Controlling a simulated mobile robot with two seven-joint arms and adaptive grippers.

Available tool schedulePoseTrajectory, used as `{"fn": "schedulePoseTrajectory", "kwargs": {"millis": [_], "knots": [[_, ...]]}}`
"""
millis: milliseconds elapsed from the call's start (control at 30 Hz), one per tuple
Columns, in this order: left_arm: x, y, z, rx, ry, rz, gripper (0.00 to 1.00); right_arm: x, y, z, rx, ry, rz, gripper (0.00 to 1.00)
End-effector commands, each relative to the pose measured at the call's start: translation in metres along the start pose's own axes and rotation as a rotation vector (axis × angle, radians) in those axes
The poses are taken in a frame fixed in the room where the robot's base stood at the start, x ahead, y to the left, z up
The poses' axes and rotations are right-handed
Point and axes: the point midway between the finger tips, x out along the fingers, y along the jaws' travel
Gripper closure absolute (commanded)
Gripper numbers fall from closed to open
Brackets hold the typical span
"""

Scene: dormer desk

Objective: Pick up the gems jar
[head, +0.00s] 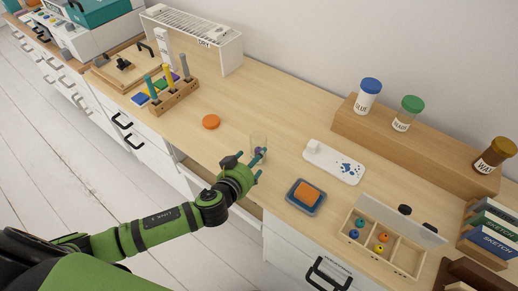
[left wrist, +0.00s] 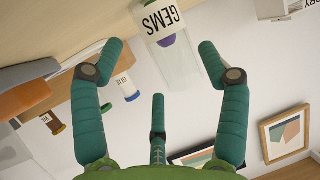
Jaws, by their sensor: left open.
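The gems jar (head: 259,142) is a clear jar standing on the wooden desk in the head view, partly hidden by my left gripper's fingers. In the left wrist view the jar (left wrist: 182,68) shows upside down, with a white GEMS label and something purple inside. My left gripper (head: 250,161) is just in front of the jar at the desk's front edge. Its green fingers are spread open in the left wrist view (left wrist: 160,52), with the jar ahead and slightly right of centre between them. I cannot tell whether any finger touches it. My right gripper is not in view.
An orange disc (head: 211,121) lies left of the jar. A blue tray with an orange block (head: 307,194) and a white paw-print board (head: 334,162) lie to the right. A peg stand (head: 175,99) is farther left. A drawer (head: 235,213) below the arm is open.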

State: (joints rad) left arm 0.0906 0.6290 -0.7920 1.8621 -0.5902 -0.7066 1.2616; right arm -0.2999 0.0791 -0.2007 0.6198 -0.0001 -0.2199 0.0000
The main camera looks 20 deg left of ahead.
Motion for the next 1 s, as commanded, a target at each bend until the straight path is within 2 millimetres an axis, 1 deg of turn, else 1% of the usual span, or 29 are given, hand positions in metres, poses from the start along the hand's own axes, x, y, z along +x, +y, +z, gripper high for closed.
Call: {"fn": "schedulePoseTrajectory", "kwargs": {"millis": [167, 300, 433, 567, 767, 800, 867, 900, 1000], "knots": [[0.017, 0.000, -0.002, 0.000, 0.000, -0.002, 0.25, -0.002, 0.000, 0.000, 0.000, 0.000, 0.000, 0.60], [0.038, 0.000, -0.002, 0.000, 0.000, -0.003, 0.25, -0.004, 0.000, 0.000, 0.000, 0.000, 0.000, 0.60], [0.054, 0.001, -0.001, -0.002, -0.001, -0.002, 0.25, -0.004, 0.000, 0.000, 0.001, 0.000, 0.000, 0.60], [0.060, 0.001, 0.000, -0.001, -0.002, -0.001, 0.25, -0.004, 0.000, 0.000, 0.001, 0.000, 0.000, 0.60], [0.061, 0.001, 0.000, -0.001, -0.002, -0.001, 0.25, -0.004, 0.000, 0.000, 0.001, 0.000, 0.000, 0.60], [0.061, 0.001, 0.000, -0.001, -0.002, -0.001, 0.29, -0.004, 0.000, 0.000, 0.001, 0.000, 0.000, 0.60], [0.061, 0.001, 0.000, -0.002, -0.002, -0.001, 0.53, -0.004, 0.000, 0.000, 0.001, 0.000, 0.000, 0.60], [0.061, 0.001, 0.000, -0.002, -0.002, -0.001, 0.69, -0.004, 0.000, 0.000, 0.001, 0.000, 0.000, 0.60], [0.061, 0.001, -0.001, -0.002, -0.001, -0.001, 0.70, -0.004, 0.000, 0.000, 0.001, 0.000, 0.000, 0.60]]}}
